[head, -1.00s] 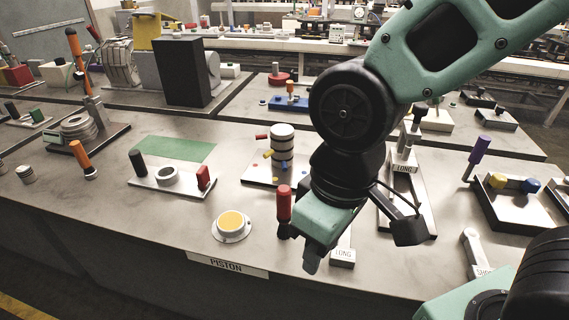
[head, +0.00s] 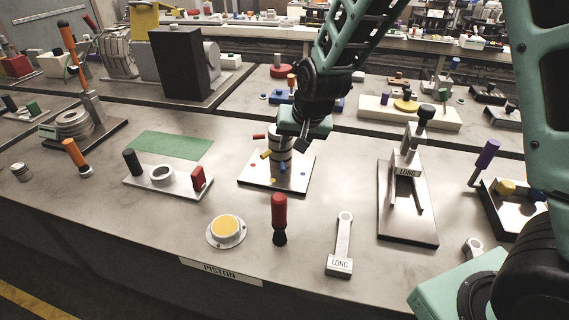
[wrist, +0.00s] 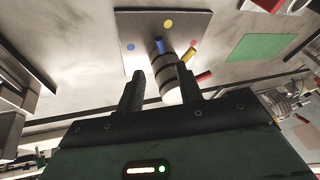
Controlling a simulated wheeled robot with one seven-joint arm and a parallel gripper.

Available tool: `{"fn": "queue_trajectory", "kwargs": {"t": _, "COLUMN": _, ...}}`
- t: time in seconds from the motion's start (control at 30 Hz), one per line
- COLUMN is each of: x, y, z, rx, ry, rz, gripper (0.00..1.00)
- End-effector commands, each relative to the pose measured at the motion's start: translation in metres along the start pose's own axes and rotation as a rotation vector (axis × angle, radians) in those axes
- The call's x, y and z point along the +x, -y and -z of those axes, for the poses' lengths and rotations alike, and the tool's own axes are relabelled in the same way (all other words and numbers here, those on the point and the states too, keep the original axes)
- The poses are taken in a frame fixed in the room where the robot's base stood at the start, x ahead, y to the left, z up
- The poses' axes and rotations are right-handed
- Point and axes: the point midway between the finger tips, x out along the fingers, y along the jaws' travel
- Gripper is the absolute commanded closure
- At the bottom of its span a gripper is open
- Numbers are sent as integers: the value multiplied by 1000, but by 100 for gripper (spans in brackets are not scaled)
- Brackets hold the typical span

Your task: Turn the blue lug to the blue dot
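A grey banded drum (head: 281,143) stands upright on a metal plate (head: 250,181) with coloured dots. Red (head: 258,136), yellow (head: 266,154) and blue (head: 283,168) lugs stick out of it; the blue lug also shows in the wrist view (wrist: 161,46). The blue dot (wrist: 131,47) lies left of the blue lug in the wrist view. It is right of the lug in the head view (head: 303,173). My gripper (wrist: 160,78) is open over the drum, its fingers apart either side of it in the wrist view. Contact cannot be told. My gripper hides the drum's top in the head view.
A LONG fixture (head: 408,205) is right of the plate. A black-and-red-posted fixture (head: 175,182) is left. Bare table separates them.

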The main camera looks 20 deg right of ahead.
Motion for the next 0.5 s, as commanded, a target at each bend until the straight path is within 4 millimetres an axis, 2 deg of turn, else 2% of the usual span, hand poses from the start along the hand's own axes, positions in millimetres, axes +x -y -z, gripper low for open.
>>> {"fn": "queue_trajectory", "kwargs": {"t": 0.03, "x": 11, "y": -1, "z": -1, "rx": 1, "ry": 5, "rz": -3, "gripper": 64}}
{"fn": "queue_trajectory", "kwargs": {"t": 0.2, "x": 44, "y": -1, "z": -1, "rx": 1, "ry": 5, "rz": -2, "gripper": 64}}
{"fn": "queue_trajectory", "kwargs": {"t": 0.5, "x": 90, "y": 0, "z": 0, "rx": -1, "ry": 2, "rz": 0, "gripper": 64}}
